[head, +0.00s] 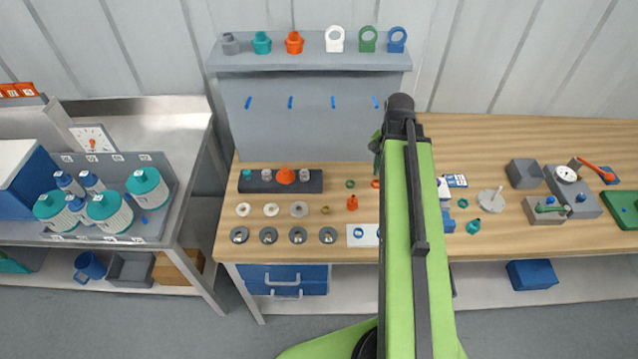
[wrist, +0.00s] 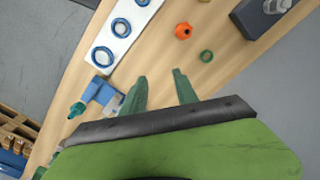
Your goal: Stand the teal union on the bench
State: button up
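A small teal fitting, which looks like the teal union (head: 473,226), lies tilted on the wooden bench (head: 520,245) right of my arm. It also shows in the wrist view (wrist: 77,108), at the left beside a blue block (wrist: 98,90). A similar teal piece (head: 262,43) stands on the grey wall shelf. My gripper (wrist: 159,73) is open and empty, its two green fingers apart over bare wood. The teal fitting is outside the fingers, to their left in the wrist view. In the head view my arm hides most of the gripper.
An orange fitting (head: 352,202) and a green ring (wrist: 206,56) are on the bench. A white plate (wrist: 113,31) holds blue rings. A dark block (head: 280,181) bears several fittings. A pale disc with a peg (head: 491,200) stands near the teal fitting. Bare wood lies around it.

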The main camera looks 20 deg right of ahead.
jog(key=w+a+n, duration=0.2)
jog(key=a+n, duration=0.8)
jog(key=a, duration=1.4)
jog(key=shift+w+n, duration=0.15)
jog(key=shift+n, duration=0.25)
notch_tip(320, 180, down, 6)
jog(key=b, duration=0.6)
jog(key=shift+f, duration=0.2)
jog(key=shift+d, duration=0.1)
